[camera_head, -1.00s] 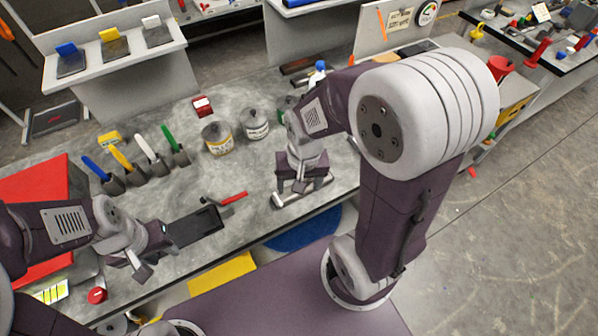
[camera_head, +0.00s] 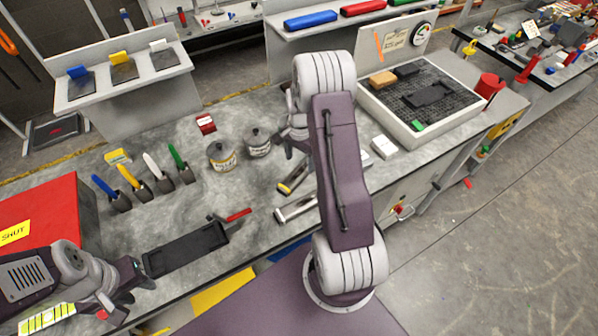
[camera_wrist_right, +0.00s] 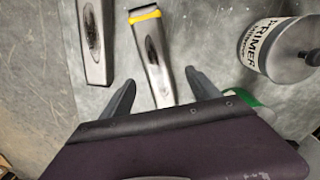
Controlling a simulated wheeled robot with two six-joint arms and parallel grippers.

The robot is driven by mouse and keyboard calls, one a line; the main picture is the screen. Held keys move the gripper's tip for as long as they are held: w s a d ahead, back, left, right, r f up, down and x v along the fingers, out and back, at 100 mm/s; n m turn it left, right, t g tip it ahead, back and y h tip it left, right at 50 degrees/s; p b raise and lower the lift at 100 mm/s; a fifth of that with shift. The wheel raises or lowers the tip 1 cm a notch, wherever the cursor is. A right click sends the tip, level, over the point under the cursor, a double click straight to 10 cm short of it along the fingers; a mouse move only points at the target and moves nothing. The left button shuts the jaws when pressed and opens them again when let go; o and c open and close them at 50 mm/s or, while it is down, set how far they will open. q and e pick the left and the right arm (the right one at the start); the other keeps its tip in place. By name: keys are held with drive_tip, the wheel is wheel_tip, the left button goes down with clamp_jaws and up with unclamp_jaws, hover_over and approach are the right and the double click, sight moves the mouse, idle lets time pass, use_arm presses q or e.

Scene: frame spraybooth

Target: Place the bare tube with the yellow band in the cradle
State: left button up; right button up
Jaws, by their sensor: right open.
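The bare grey tube with the yellow band (camera_head: 293,180) lies on the bench beside my right arm. It also shows in the right wrist view (camera_wrist_right: 157,62), its near end between my fingers in the picture. A second bare tube (camera_head: 296,208) without a yellow band lies beside it (camera_wrist_right: 93,42). My right gripper (camera_wrist_right: 160,80) is open and empty; I cannot tell its height above the tube. A long dark holder with a red-handled clamp (camera_head: 187,249), apparently the cradle, lies near the bench's front edge. My left gripper (camera_head: 128,284) is close to its left end; its jaws are unclear.
Two grey pots (camera_head: 222,157) (camera_head: 258,142) stand behind the tubes; a primer pot (camera_wrist_right: 275,48) is right of my right gripper. Several brushes in holders (camera_head: 140,183) stand at the left. A red box (camera_head: 45,212) is far left, a grid tray (camera_head: 432,98) at right.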

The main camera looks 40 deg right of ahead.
sight(300, 170)
drive_tip(key=shift+f, duration=0.35)
drive_tip(key=f, duration=0.1)
drive_tip(key=f+p, duration=0.1)
drive_tip(key=f, duration=0.2)
drive_tip(key=shift+s, duration=0.3)
drive_tip(key=shift+w+f, duration=0.15)
drive_tip(key=shift+f, duration=0.1)
clamp_jaws()
wheel_tip(300, 170, up, 4)
drive_tip(key=shift+b, duration=0.4)
drive_tip(key=s+d+r+b, duration=0.1)
drive_tip(key=s+d+r, duration=0.3)
drive_tip(key=s+r, duration=0.3)
drive_tip(key=s, duration=0.4)
drive_tip(key=shift+b, duration=0.4)
